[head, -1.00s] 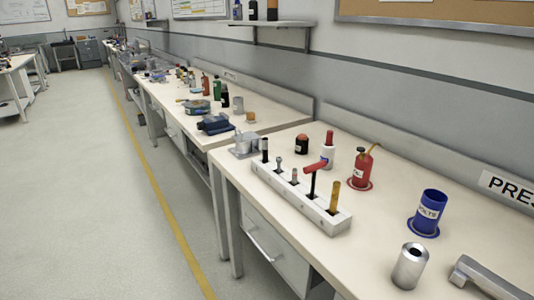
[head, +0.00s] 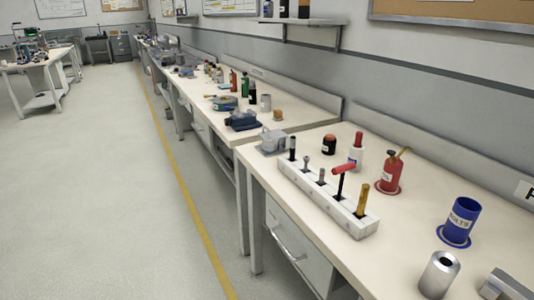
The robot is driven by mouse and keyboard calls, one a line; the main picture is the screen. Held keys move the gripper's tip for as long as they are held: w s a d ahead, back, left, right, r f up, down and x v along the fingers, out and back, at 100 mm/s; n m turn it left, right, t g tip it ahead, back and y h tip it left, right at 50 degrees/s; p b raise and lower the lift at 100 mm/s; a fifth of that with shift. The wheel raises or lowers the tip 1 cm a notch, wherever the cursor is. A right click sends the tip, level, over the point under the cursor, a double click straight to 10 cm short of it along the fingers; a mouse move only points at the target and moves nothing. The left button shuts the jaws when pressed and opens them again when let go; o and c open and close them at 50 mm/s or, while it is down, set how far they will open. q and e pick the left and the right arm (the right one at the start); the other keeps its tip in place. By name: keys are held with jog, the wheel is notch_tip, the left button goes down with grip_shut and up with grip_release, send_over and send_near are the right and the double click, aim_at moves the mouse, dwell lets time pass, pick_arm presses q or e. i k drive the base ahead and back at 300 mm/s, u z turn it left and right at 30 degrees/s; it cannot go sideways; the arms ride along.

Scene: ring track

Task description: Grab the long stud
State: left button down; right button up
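A white rack (head: 308,184) with a row of holes stands near the front edge of the nearest bench. I cannot tell for certain which of these is the long stud. Their lower ends are hidden in the rack. Neither of my grippers shows in the head view.
Behind the rack stand a red oil can (head: 388,174), a white bottle with a red cap (head: 355,151) and a blue BOLTS cup (head: 461,218). A grey metal cylinder (head: 438,275) stands to the right. The floor (head: 95,190) left of the benches is clear.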

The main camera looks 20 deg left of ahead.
aim_at(293, 139)
jog(key=u, duration=1.9)
jog(key=i, duration=3.3)
jog(key=z, duration=1.95)
